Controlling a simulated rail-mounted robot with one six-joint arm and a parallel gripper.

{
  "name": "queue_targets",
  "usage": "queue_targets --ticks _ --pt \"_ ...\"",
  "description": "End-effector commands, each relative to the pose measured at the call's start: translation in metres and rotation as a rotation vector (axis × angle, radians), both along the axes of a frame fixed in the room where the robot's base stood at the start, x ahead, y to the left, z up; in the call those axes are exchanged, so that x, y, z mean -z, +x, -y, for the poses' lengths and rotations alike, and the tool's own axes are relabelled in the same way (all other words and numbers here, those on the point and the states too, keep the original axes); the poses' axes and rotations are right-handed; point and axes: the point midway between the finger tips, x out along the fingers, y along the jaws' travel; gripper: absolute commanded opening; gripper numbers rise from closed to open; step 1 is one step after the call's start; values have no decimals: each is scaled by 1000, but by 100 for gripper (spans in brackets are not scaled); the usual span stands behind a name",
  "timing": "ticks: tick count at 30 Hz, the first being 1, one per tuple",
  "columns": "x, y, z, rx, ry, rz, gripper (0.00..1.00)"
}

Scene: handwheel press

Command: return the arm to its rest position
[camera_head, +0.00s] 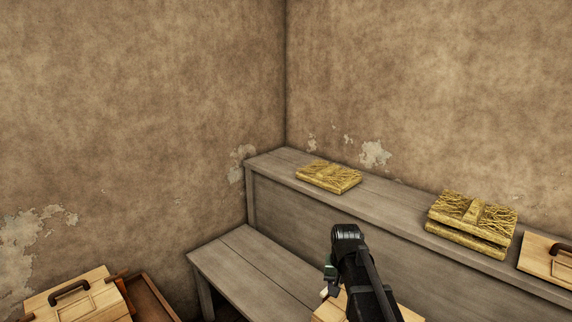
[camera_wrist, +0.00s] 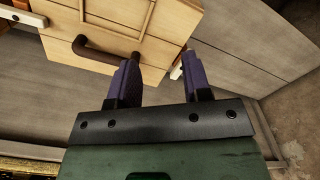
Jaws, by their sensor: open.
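My gripper (camera_wrist: 160,62) shows in the wrist view with its two purple fingers apart and nothing between them. A pale wooden box (camera_wrist: 170,22) with a dark curved handle (camera_wrist: 100,55) lies just beyond the fingertips. The fingers overlap the box's edge in the picture; I cannot tell whether they touch it. In the head view, my black arm stands at the bottom centre above a pale wooden box (camera_head: 328,308) on the low grey bench (camera_head: 250,265). The arm hides much of that box, and the gripper's fingers are not clear there.
A grey ledge (camera_head: 400,200) runs along the right wall. It holds a flat straw-coloured block (camera_head: 328,176), stacked straw-coloured blocks (camera_head: 472,215) and a wooden box with a handle (camera_head: 545,255). Another handled box (camera_head: 75,298) is at bottom left. The bench's left part is clear.

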Motion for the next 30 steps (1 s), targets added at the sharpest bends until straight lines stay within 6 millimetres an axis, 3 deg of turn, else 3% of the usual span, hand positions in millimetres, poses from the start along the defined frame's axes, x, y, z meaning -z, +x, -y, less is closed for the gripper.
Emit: queue_targets --ticks 1,3,6,9,14,17,25,27,30 --pt "-27 -59 0 -83 0 0 45" --pt "-45 -110 0 -183 0 0 45" --pt "-63 -158 0 -224 -1 1 45" --pt "-75 -169 0 -222 -1 1 45" --pt "-63 -164 0 -220 -1 0 45" --pt "-34 -163 0 -219 -1 0 45" --pt "111 -163 0 -218 0 0 45" --pt "135 -163 0 -218 0 0 45" --pt "144 -163 0 -218 1 0 45"
